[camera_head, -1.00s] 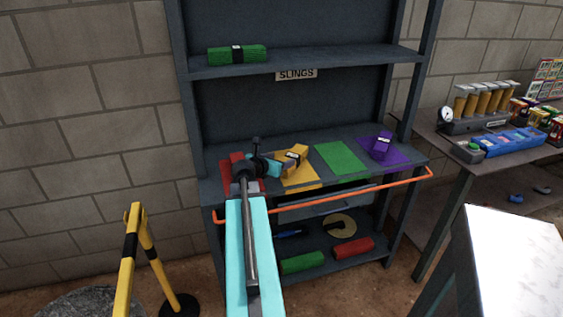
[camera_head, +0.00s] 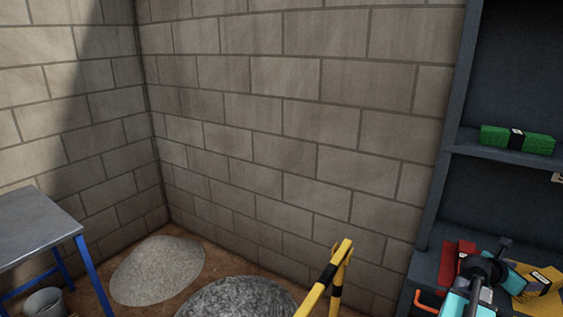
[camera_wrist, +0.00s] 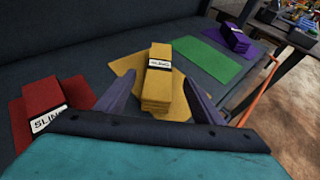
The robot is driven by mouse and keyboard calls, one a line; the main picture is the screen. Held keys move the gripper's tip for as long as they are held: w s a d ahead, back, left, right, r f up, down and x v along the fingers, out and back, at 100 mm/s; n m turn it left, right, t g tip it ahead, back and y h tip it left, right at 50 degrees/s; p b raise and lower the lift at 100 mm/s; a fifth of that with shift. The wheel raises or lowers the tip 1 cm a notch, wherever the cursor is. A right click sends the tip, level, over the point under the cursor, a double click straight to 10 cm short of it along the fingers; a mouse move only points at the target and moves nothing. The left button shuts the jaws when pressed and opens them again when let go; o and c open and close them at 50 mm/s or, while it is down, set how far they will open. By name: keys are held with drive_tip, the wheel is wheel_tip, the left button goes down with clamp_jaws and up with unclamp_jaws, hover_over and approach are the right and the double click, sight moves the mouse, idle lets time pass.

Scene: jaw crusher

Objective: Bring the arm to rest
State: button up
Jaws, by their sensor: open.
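My gripper (camera_wrist: 160,100) is open in the wrist view, its two dark fingers spread toward the shelf with a gap between them. The fingertips are hard to make out there.
A red bundle (camera_wrist: 45,97) lies left, and a green mat (camera_wrist: 207,60) and purple bundle (camera_wrist: 233,38) lie right. The head view shows a green bundle (camera_head: 516,139), yellow barrier (camera_head: 335,275), gravel piles (camera_head: 158,268) and blue-legged table (camera_head: 35,225).

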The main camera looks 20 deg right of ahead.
wheel_tip(320, 180, up, 9)
drive_tip(key=p, duration=0.8)
drive_tip(key=shift+r+p, duration=0.45)
drive_tip(key=shift+p, duration=0.35)
drive_tip(key=shift+f, duration=0.1)
drive_tip(key=shift+s, duration=0.7)
